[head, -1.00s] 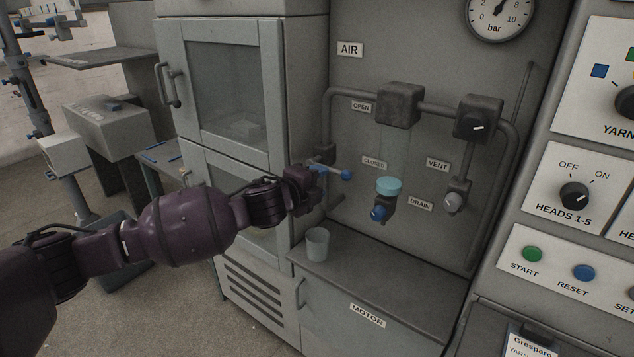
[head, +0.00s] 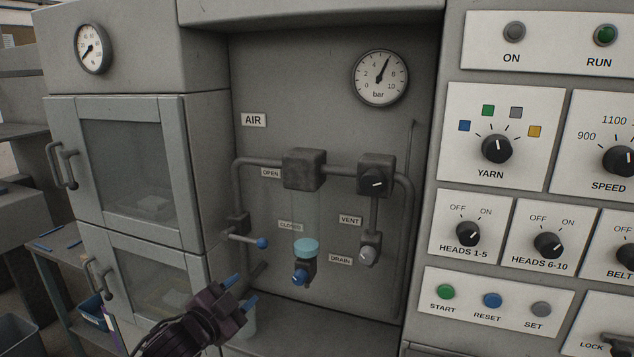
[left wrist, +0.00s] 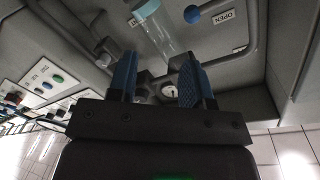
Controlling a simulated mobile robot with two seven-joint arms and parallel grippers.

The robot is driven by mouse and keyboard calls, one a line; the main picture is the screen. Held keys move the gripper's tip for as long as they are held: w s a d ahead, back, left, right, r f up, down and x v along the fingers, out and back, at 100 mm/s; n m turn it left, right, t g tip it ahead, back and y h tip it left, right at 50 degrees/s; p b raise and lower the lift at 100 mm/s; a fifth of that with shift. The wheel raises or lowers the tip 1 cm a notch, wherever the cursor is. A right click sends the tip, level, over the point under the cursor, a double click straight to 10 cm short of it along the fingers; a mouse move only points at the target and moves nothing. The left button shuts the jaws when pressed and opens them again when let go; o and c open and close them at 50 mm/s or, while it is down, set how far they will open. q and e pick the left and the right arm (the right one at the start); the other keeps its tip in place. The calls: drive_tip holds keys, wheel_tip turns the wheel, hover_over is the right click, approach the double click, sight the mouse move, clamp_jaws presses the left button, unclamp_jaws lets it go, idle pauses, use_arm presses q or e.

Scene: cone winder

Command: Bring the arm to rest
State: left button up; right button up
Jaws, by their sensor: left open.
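My left gripper (head: 240,293) is at the lower middle of the head view, below the blue-knobbed air lever (head: 249,240) and apart from it. In the left wrist view its two blue fingers (left wrist: 160,80) stand apart with nothing between them. The lever's blue ball (left wrist: 193,14) also shows at the top of the left wrist view. The lever sticks out sideways toward the right, below the OPEN label and near the height of the CLOSED label. My right gripper shows in neither view.
A clear cup (head: 249,320) stands partly hidden behind my left gripper. A clear bowl with a light-blue band (head: 306,247) and blue drain knob (head: 301,277) hangs to the right. Glass-doored cabinets (head: 135,165) stand left, control panels (head: 497,135) right.

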use_arm(q)
drive_tip(key=s+a+f+n+g+y, duration=0.2)
drive_tip(key=s+a+f+n, duration=0.4)
drive_tip(key=s+f, duration=0.7)
drive_tip(key=s+a+f+n+g+y, duration=0.2)
drive_tip(key=s+a+f+n+y, duration=0.3)
drive_tip(key=s+f, duration=0.8)
drive_tip(key=shift+s+a+n+y, duration=0.3)
drive_tip(key=shift+s+a+n, duration=0.35)
drive_tip(key=shift+s, duration=0.55)
